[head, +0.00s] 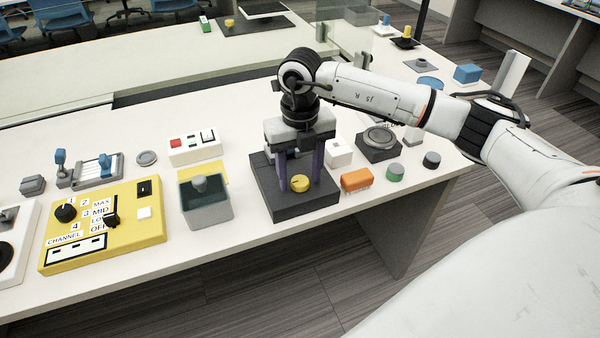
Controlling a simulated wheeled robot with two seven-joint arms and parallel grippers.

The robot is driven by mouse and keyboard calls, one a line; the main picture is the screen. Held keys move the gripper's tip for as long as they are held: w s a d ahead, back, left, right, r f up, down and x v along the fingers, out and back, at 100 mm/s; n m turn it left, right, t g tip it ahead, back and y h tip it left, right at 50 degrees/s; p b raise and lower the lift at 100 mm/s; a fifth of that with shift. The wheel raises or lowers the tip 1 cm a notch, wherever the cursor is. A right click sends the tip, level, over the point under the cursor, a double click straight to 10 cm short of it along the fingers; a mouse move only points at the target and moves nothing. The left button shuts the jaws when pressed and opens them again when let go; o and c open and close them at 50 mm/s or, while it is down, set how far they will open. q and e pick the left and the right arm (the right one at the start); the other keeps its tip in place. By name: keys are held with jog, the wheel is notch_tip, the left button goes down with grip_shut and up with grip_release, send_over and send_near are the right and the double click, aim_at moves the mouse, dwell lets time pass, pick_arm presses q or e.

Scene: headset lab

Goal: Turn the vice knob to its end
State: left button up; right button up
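A round yellow knob (300,183) sits on a dark square base (292,208) near the table's front edge. I take it to be the vice knob. My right gripper (301,184) points straight down over the base, its two purple fingers wide apart. One finger is to the left of the knob and the other to the right, with visible gaps, so it looks open and holds nothing. The gripper body hides the back part of the base and what stands there. My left gripper is out of view.
An orange block (356,180) and a white block (339,152) stand close to the right of the base. A grey-green box (205,210) and a yellow control panel (130,232) are to the left. A grey dial on a dark base (379,147) stands behind right.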

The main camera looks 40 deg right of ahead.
aim_at(300, 181)
jog(key=shift+r, duration=0.1)
notch_tip(300, 181, up, 10)
dwell(0.5)
jog(key=shift+s, duration=0.1)
dwell(0.3)
